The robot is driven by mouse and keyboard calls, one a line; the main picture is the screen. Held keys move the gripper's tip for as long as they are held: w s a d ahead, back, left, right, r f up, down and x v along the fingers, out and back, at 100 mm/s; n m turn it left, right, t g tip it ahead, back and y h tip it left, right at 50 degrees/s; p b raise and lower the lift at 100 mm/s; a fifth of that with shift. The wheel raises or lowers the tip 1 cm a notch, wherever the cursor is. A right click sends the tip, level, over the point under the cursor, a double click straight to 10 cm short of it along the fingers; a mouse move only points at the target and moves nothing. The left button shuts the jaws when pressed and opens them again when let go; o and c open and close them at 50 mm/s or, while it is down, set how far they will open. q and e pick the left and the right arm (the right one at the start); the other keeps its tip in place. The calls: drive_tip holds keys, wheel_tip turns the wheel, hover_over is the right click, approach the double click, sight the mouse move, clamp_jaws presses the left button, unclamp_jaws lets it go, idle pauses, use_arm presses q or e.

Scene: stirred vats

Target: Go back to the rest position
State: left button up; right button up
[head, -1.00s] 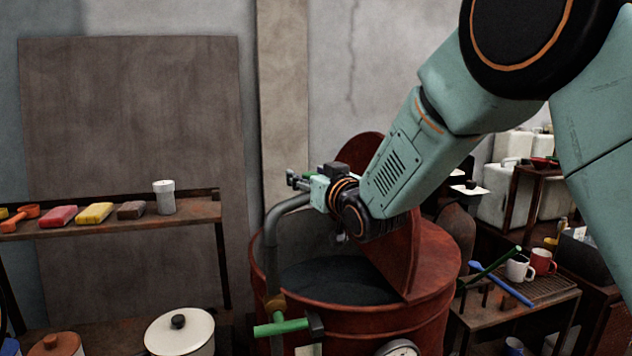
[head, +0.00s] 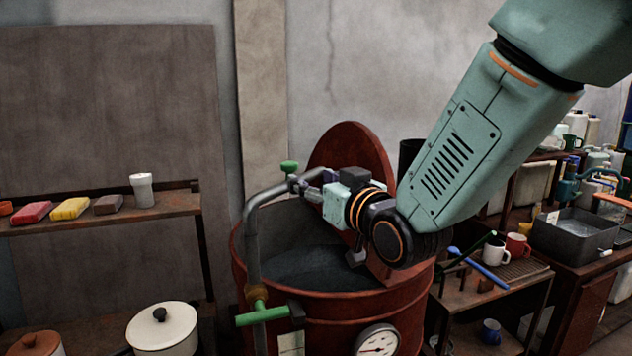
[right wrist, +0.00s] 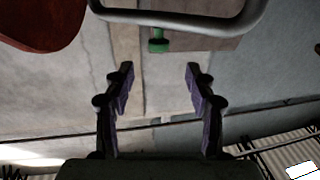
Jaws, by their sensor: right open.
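My right gripper (head: 306,186) is at the end of the teal arm, above the open red vat (head: 332,312). The right wrist view shows its two fingers (right wrist: 160,85) spread apart with nothing between them. In the head view the gripper points left, close to the bent grey pipe (head: 250,225) with a green knob (head: 289,167) on top; I cannot tell whether they touch. The vat's red lid (head: 352,150) stands raised behind the wrist. Dark contents show inside the vat, partly hidden by the arm. My left gripper is not in view.
A green-handled valve (head: 262,316) and a gauge (head: 377,342) are on the vat's front. A shelf (head: 110,226) with coloured blocks and a white cup stands left, with a white lidded pot (head: 162,330) below. Mugs and a grey sink (head: 575,236) are right.

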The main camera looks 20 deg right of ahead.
drive_tip(key=shift+w, duration=0.15)
drive_tip(key=s+d+f+m+g+h+b, duration=0.1)
drive_tip(key=s+f+g+b, duration=0.2)
drive_tip(key=f, duration=0.8)
drive_tip(key=s+f+g+h, duration=0.1)
drive_tip(key=s+f+g, duration=0.3)
drive_tip(key=f, duration=0.8)
drive_tip(key=s+d+f+m+g+h+b, duration=0.15)
drive_tip(key=s+f, duration=0.35)
drive_tip(key=f, duration=0.6)
drive_tip(key=s+f+g+b, duration=0.7)
drive_tip(key=s+f+g, duration=0.2)
drive_tip(key=s+f, duration=1.7)
drive_tip(key=s, duration=0.2)
drive_tip(key=shift+s, duration=0.35)
